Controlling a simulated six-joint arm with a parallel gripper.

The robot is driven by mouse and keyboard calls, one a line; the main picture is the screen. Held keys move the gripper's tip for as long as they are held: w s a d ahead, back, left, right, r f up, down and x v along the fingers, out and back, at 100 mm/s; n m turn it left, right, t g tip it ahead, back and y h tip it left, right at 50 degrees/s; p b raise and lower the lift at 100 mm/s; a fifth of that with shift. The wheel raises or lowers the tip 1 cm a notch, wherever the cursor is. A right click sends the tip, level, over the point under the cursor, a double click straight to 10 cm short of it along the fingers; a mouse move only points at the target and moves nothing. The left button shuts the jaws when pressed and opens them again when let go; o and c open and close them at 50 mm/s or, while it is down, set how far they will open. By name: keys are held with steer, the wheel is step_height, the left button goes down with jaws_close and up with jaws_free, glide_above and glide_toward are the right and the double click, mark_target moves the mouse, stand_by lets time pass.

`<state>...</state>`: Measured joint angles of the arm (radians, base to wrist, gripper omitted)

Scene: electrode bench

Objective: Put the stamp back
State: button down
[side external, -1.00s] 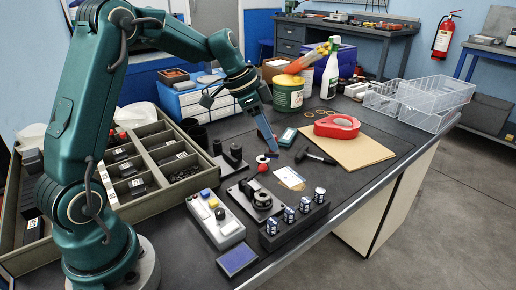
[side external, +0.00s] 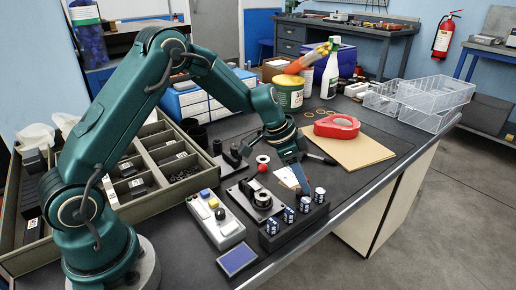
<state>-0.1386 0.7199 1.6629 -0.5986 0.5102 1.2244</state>
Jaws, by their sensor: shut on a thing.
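My gripper (side external: 302,184) points down over the white card (side external: 288,177), just behind the rack of cells. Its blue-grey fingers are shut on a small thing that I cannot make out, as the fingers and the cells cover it. No stamp can be told for certain in this view. A blue pad (side external: 238,260) lies at the bench's front edge. A black stand with a post (side external: 234,157) is to the left of the gripper, beyond the round black fixture (side external: 261,197).
Several cells stand in a black rack (side external: 292,233) close in front of my gripper. A grey button box (side external: 216,221) is to the left. A divided tray (side external: 150,198) fills the left side.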

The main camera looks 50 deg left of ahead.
steer(key=c, duration=0.9)
jaws_free()
steer(key=shift+f, duration=0.15)
steer(key=shift+c, duration=0.2)
steer(key=v, duration=1.2)
steer(key=s+d+r+n+y, duration=0.1)
steer(key=s+n, duration=0.2)
steer(key=s, duration=0.7)
steer(key=s+d+r+n+t+y, duration=0.1)
steer(key=s+d+n, duration=0.1)
steer(key=s, duration=0.9)
steer(key=shift+n+t+y, duration=0.3)
steer(key=shift+n, duration=0.6)
steer(key=shift+r, duration=0.15)
